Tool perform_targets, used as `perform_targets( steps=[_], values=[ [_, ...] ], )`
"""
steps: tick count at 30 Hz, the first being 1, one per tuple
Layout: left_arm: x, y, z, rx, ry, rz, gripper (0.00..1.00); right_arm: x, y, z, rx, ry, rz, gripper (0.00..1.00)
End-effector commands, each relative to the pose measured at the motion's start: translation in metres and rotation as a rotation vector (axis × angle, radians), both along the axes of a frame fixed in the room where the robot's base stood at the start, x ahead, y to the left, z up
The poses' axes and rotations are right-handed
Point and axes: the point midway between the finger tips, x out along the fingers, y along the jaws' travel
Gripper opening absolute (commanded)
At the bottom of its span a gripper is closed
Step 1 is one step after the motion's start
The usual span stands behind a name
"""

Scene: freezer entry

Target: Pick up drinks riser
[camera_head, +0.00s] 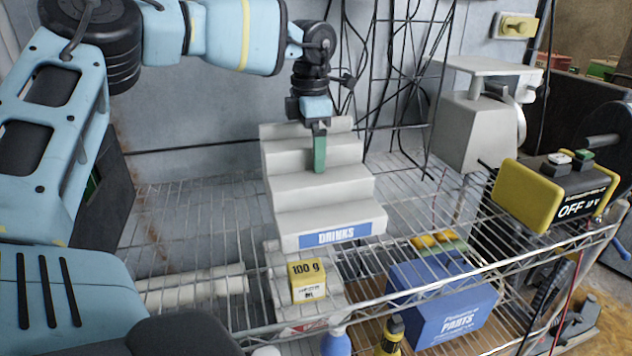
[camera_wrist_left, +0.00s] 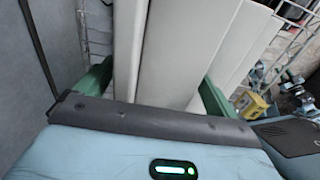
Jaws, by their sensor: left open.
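The drinks riser (camera_head: 318,210) is a white stepped stand with a blue "DRINKS" label low on its front. It stands upright on the wire shelf in the head view. My left gripper (camera_head: 319,152) reaches down from above to its upper steps. One green finger shows there, in front of a step; the other finger is hidden. In the left wrist view the riser's pale steps (camera_wrist_left: 172,50) lie between the spread green fingers of my left gripper (camera_wrist_left: 155,85). The gripper is open, and I cannot tell whether a finger touches the riser. My right gripper is not in view.
A yellow 100 g block (camera_head: 308,282) is in front of the riser. A blue parts box (camera_head: 442,305) is at the lower right. A yellow-black "OFF" device (camera_head: 555,193) and a grey scale-like machine (camera_head: 475,125) stand to the right. Black wire racks (camera_head: 400,90) stand behind.

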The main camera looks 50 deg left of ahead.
Motion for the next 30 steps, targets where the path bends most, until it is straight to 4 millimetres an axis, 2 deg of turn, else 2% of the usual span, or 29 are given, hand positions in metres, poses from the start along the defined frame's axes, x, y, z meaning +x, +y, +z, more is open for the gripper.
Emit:
perform_targets(
  steps=[2,15,17,30],
  values=[
    [0.0000,0.0000,0.0001,0.000,0.000,0.000,0.95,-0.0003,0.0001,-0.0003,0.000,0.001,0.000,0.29],
    [0.0000,0.0001,0.0005,0.000,0.001,0.000,0.37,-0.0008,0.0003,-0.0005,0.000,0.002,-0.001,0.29],
    [0.0002,-0.0001,0.0012,0.000,-0.001,0.000,0.31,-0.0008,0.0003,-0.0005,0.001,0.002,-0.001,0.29],
    [-0.0013,-0.0038,0.0085,0.002,-0.001,-0.002,0.31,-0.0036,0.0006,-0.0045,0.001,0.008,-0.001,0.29]
  ],
)
